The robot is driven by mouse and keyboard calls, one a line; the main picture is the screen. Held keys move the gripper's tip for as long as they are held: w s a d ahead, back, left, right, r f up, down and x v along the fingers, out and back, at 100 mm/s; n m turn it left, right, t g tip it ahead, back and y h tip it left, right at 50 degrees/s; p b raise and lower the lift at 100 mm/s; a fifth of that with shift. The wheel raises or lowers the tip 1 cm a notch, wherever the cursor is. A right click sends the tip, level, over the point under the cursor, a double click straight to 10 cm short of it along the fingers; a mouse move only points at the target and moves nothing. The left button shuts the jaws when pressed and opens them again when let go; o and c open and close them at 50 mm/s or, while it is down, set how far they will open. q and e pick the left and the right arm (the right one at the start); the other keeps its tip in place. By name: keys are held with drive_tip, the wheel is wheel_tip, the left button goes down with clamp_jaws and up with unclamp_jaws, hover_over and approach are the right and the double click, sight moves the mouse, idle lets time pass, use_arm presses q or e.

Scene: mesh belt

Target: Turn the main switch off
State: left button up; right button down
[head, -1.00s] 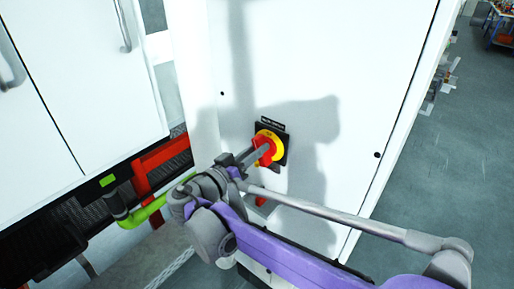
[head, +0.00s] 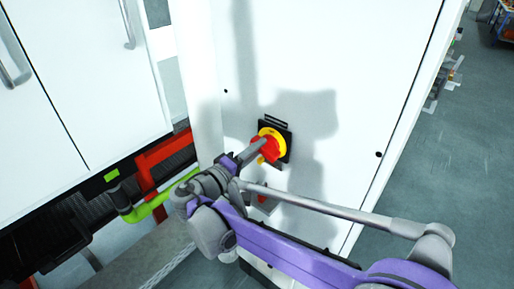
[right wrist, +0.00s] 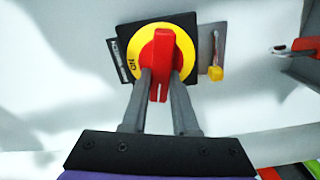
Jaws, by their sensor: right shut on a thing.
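The main switch is a red handle (head: 270,153) on a yellow ring (head: 279,138) and a black square plate (head: 286,127), on a white cabinet door. In the right wrist view the red handle (right wrist: 160,46) points down the picture, between the fingers. The yellow ring (right wrist: 184,53) shows lettering at its lower left. My right gripper (head: 261,147) is shut on the red handle; its fingertips (right wrist: 161,80) lie on either side of the handle. My left gripper is in neither view.
The white cabinet door (head: 340,60) surrounds the switch. A small red part (head: 263,199) below it is partly hidden by my arm. A red frame (head: 160,153) and a green bar (head: 150,206) stand left. Open grey floor (head: 440,190) lies right.

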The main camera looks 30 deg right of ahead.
drive_tip(key=shift+f+n, duration=0.15)
drive_tip(key=shift+n, duration=1.45)
drive_tip(key=c, duration=0.7)
unclamp_jaws()
drive_tip(key=v, duration=1.1)
drive_tip(key=shift+b, duration=0.35)
